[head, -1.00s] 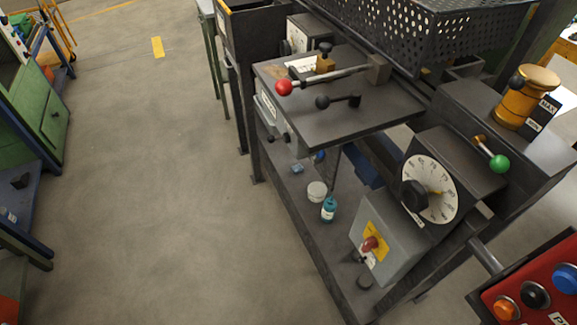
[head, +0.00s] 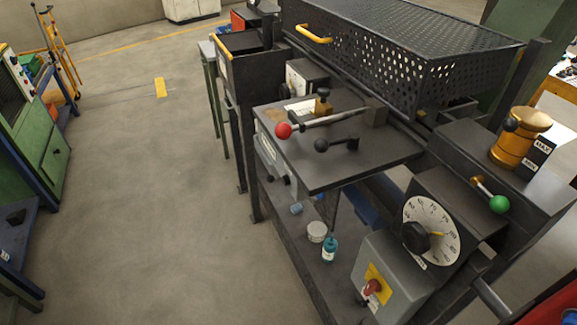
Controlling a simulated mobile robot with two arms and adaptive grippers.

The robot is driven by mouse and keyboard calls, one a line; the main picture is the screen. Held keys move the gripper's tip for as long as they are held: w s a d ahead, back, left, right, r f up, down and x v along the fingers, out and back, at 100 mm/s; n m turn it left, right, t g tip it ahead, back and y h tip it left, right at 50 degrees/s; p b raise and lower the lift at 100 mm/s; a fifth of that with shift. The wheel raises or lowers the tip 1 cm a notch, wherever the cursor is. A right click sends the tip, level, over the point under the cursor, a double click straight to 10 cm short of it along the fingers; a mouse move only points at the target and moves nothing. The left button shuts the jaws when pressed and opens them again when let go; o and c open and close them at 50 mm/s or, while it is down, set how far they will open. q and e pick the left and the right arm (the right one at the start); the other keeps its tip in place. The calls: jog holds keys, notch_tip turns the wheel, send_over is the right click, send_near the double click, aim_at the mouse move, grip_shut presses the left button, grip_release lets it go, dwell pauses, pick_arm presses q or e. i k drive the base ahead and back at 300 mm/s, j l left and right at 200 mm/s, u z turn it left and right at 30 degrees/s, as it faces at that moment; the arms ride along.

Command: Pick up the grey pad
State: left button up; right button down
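I cannot clearly make out a grey pad in the head view. A small blue-grey item (head: 296,208) lies on the lower shelf of the dark bench, but it is too small to tell what it is. Beside it stand a pale round tub (head: 316,232) and a teal bottle (head: 329,249). Neither of my grippers is in view.
The dark bench (head: 390,160) carries a red-knobbed lever (head: 283,130), a dial (head: 432,230) and a green-knobbed lever (head: 498,204). A black perforated guard (head: 400,75) is behind. Open floor (head: 150,200) lies left, with a green cabinet (head: 45,150) beyond.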

aim_at(297, 208)
jog(key=z, duration=0.25)
jog(key=i+j+z, duration=0.15)
jog(key=z, duration=0.25)
jog(key=i+j+z, duration=0.1)
jog(key=j+z, duration=0.6)
jog(key=z, duration=0.15)
jog(key=i, duration=0.05)
